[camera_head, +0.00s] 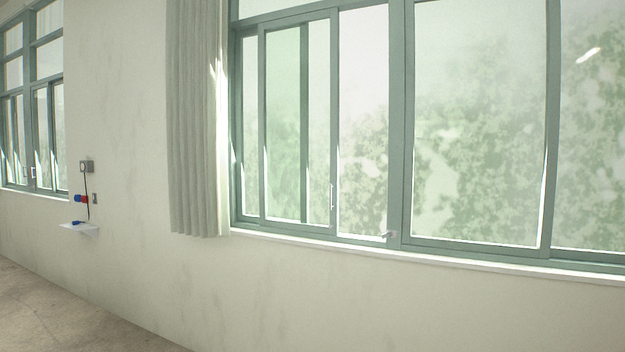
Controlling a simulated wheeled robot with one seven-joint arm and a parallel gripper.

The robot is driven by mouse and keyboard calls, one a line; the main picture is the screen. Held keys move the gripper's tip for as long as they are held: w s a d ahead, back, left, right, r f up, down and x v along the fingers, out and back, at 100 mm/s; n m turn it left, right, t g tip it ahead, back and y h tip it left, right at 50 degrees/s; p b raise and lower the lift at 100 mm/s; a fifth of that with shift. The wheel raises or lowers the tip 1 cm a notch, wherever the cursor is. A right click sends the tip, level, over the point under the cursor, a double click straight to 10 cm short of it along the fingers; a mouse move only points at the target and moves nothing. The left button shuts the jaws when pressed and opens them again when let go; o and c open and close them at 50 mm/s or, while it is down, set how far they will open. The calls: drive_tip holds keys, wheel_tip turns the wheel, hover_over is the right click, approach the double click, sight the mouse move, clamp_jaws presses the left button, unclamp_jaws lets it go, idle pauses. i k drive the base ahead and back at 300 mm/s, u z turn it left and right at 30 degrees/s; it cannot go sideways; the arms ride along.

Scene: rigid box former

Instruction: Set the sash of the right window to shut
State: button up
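The right window (398,130) is the large green-framed one filling the middle and right of the view. Its sliding sash (263,130) is a tall green-framed pane in the left bay. The sash overlaps the pane behind it, whose upright bar (305,120) shows through the glass. A clear gap (362,140) lies between the sash's right edge and the thick upright post, so the sash stands partly open. A small pale handle (332,196) is on the sash's right stile. My gripper is not in view.
A small metal piece (388,234) sits at the gap's lower right corner. A pleated curtain (195,120) hangs left of the window. Another window (32,100) is at far left. A small wall shelf (80,229) with blue and red fittings (82,199) juts out between them.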

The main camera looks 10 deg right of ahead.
sight(333, 14)
drive_tip(key=u, duration=0.5)
drive_tip(key=i, duration=3.55)
drive_tip(key=z, duration=0.4)
